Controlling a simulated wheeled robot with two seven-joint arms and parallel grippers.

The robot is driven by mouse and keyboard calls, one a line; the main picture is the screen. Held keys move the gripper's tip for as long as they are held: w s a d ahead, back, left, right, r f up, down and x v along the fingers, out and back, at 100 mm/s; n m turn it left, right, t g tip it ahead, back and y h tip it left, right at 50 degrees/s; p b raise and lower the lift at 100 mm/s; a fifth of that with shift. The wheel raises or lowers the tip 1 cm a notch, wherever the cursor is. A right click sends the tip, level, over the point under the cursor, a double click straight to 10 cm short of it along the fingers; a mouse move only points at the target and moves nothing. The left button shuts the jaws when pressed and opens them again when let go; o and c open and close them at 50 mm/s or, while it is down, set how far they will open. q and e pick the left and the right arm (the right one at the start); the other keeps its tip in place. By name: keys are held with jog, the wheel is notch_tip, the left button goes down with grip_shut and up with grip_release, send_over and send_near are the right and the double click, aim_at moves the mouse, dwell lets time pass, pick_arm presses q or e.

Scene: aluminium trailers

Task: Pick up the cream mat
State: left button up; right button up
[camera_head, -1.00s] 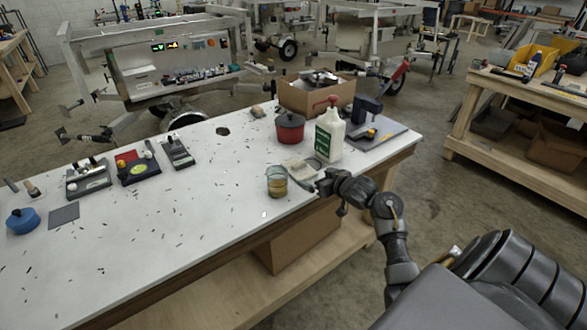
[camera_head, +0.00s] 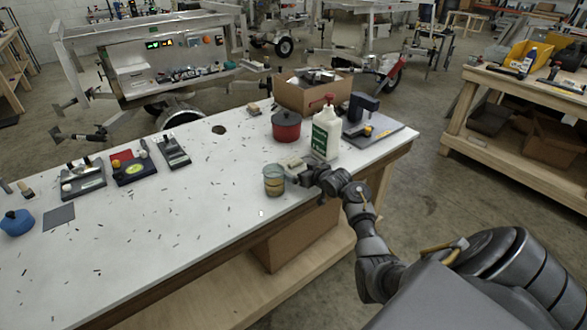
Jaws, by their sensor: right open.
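The cream mat (camera_head: 291,163) is a small pale patch on the white table. It lies between the glass jar (camera_head: 273,180) and the white bottle with a green label (camera_head: 325,134). My right gripper (camera_head: 300,175) is open. It is low at the table's front edge, at the near right side of the mat, and hides part of it. I cannot tell whether its fingers touch the mat. My left gripper is not in view.
A red pot (camera_head: 286,127) stands behind the mat.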

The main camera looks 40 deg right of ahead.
aim_at(303, 163)
jog(key=c, duration=0.9)
jog(key=shift+r, duration=0.4)
jog(key=r, duration=0.3)
jog(key=shift+s+b, duration=0.2)
jog(key=shift+b, duration=0.1)
jog(key=w+a+r+p+v, duration=0.1)
jog(key=r+p+v, duration=0.1)
jog(key=v, duration=1.4)
jog(key=shift+a+r, duration=0.2)
jog(key=shift+r, duration=0.3)
